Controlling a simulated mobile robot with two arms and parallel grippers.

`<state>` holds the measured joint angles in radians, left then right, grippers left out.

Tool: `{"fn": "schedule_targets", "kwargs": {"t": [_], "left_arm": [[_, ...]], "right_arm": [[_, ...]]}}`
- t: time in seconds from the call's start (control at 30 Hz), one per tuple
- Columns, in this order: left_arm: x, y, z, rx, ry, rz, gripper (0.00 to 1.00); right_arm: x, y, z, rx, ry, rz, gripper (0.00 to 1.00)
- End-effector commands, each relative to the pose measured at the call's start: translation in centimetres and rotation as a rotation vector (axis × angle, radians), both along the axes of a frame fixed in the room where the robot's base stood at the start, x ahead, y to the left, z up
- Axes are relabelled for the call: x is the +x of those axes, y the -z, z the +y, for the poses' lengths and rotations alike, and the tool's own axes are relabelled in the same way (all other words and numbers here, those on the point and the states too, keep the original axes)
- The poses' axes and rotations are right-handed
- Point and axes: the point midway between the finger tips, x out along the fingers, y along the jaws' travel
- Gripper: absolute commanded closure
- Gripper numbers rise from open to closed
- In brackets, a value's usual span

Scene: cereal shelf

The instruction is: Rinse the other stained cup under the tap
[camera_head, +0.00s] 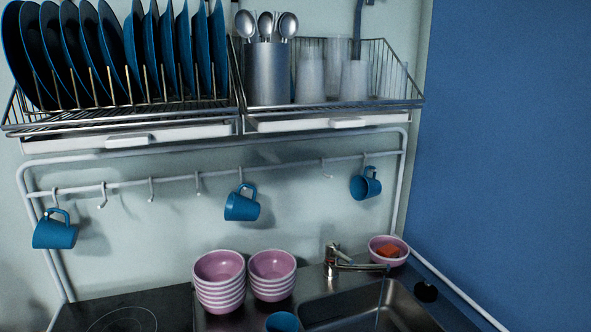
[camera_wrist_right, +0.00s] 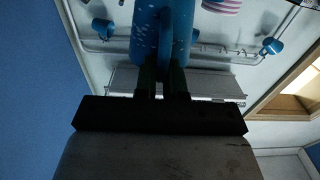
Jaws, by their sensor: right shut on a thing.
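In the right wrist view my right gripper (camera_wrist_right: 163,78) is shut on a blue cup (camera_wrist_right: 150,35), which has pale specks on its surface. Much of this cup is cut off by the top edge. In the head view the metal tap (camera_head: 335,262) stands behind the sink (camera_head: 345,305), its spout pointing right. A blue cup (camera_head: 283,323) is partly visible at the bottom edge; I cannot tell whether it is the held one. Three blue cups hang on the rail: left (camera_head: 55,232), middle (camera_head: 241,205) and right (camera_head: 366,184). My left gripper is not in view.
Two stacks of pink bowls (camera_head: 220,275) stand left of the tap. A pink bowl with an orange sponge (camera_head: 388,251) stands right of it. Above the rail (camera_head: 290,165), a rack holds dark blue plates (camera_head: 120,55), spoons and glasses (camera_head: 310,75). A blue wall (camera_head: 510,140) bounds the right.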

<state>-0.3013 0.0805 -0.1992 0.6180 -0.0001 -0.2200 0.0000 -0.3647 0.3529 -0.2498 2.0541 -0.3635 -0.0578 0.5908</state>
Motion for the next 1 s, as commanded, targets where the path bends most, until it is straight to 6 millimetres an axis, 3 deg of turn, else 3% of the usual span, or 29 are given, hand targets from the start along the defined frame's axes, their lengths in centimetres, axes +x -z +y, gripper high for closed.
{"fn": "schedule_targets", "kwargs": {"t": [0.13, 0.37, 0.7, 0.77, 1.0], "left_arm": [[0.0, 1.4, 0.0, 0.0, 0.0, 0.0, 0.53], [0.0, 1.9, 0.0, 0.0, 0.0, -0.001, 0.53], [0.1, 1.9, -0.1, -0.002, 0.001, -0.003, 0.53], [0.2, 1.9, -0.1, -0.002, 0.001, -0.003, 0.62], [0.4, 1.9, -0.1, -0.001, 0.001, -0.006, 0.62]], "right_arm": [[-2.1, -2.0, 0.0, 0.009, 0.162, -0.001, 1.0], [-3.8, -3.9, -1.7, 0.001, 0.321, -0.002, 1.0], [-4.0, -4.2, -2.0, -0.002, 0.345, -0.002, 1.0], [-4.0, -4.2, -2.0, -0.002, 0.345, -0.003, 1.0], [-4.0, -4.2, -2.0, -0.002, 0.343, -0.003, 1.0]]}}
